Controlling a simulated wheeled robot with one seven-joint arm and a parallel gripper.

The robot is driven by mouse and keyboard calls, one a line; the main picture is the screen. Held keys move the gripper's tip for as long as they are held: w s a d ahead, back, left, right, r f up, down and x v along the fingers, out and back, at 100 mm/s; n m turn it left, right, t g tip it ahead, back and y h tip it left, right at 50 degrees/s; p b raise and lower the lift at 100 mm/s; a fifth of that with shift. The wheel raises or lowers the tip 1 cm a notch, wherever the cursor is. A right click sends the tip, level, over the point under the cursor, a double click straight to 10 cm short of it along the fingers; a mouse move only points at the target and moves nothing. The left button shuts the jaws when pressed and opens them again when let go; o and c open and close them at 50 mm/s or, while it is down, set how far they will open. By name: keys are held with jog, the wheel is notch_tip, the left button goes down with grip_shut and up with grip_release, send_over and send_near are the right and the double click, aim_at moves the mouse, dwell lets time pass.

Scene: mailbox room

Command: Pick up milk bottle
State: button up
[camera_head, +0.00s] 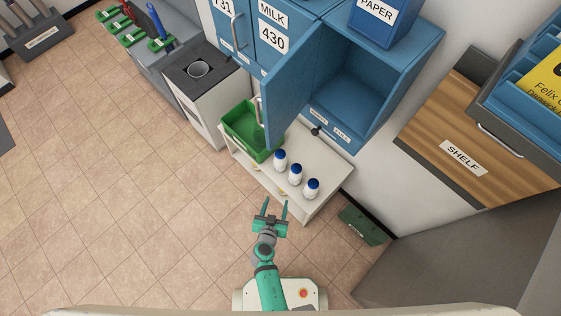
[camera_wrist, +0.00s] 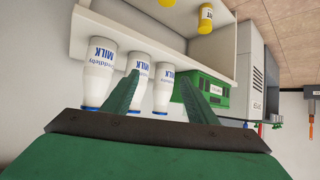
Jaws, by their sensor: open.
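Three white milk bottles with blue caps stand in a row on a white low shelf unit (camera_head: 328,160): the left bottle (camera_head: 280,161), the middle bottle (camera_head: 295,175) and the right bottle (camera_head: 311,189). The wrist view shows them upside down, with blue MILK labels: one at left (camera_wrist: 98,75), one in the middle (camera_wrist: 134,85), partly behind a finger, and one between the fingers' lines (camera_wrist: 164,92). My gripper (camera_head: 276,202) is open and empty in front of the unit, apart from the bottles; its fingers also show in the wrist view (camera_wrist: 158,75).
A green crate (camera_head: 239,132) stands at the unit's left end. An open blue mailbox door (camera_head: 290,85) hangs out above the crate and unit. Yellow bottles (camera_wrist: 205,18) sit on the unit's lower level. A dark green box (camera_head: 363,224) lies right. Floor at left is clear.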

jog(key=m+t+h, duration=0.1)
jog(key=t+h, duration=0.1)
send_near(278, 167)
jog(key=w, duration=0.2)
jog(key=x, duration=0.5)
jog(key=shift+w+d+f, duration=0.15)
jog(key=shift+d+f, duration=0.15)
jog(key=shift+d, duration=0.1)
jog(key=shift+x, duration=2.4)
jog(key=shift+w+d+f, duration=0.2)
jog(key=shift+w, duration=0.2)
jog(key=shift+a, duration=0.1)
jog(key=c, duration=1)
jog(key=shift+c, duration=0.7)
jog(key=shift+r, duration=0.15)
